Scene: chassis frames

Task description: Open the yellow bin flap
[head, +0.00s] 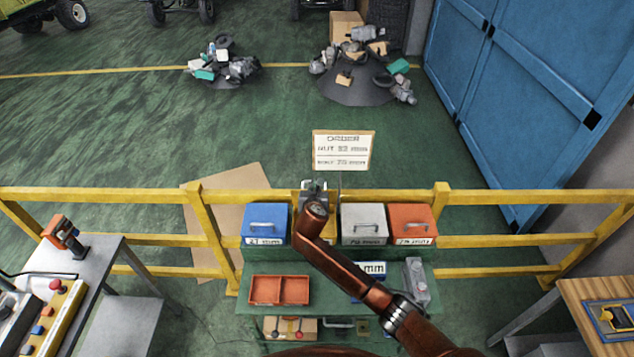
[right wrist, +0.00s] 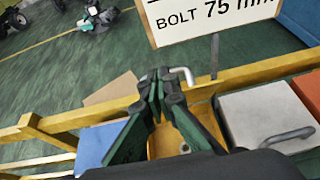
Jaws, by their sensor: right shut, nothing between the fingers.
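The yellow bin (head: 331,228) stands between the blue bin (head: 265,224) and the grey bin (head: 363,224). My right arm hides most of it in the head view. In the right wrist view, the yellow bin (right wrist: 161,146) looks open, with a small metallic piece inside. A pale bent handle (right wrist: 185,74) shows high behind the fingertips, so its flap appears raised. My right gripper (head: 318,186) is shut and empty over the bin, its fingertips (right wrist: 160,84) close to the handle; contact cannot be told. My left gripper is not in view.
An orange bin (head: 411,224) stands right of the grey one. A yellow railing (head: 480,196) runs behind the bins, with an order sign (head: 343,150) above. An orange divided tray (head: 279,290) lies on the green shelf below. Tables stand left and right.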

